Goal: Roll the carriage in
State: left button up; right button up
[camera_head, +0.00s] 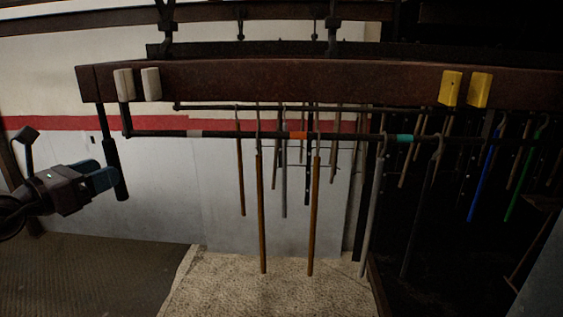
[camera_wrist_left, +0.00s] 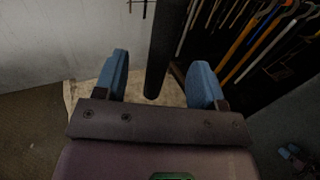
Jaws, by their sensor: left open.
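The carriage appears as a long dark horizontal bar (camera_head: 220,134) with pale, orange and teal bands, hung below a brown beam (camera_head: 300,82). Several hooked rods hang along it. A black upright handle (camera_head: 113,158) hangs near its left end, tilted slightly. My left gripper (camera_head: 104,178), with blue fingers, is open just left of the handle's lower part. In the left wrist view, the handle (camera_wrist_left: 158,50) shows between the open fingers of my left gripper (camera_wrist_left: 161,62); whether it touches either finger is unclear.
Two white blocks (camera_head: 151,84) and two yellow blocks (camera_head: 479,90) sit on the beam's front. Blue (camera_head: 483,170) and green (camera_head: 525,175) rods hang in the dark bay at right. A pale speckled surface (camera_head: 270,285) lies below. The space by the left wall is clear.

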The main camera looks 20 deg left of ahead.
pick_arm(q)
jog(key=shift+w+d, duration=0.1)
jog(key=shift+w, duration=0.4)
jog(key=shift+b+x, duration=0.5)
jog(key=shift+x, duration=0.75)
jog(key=shift+c, duration=0.2)
grip_shut()
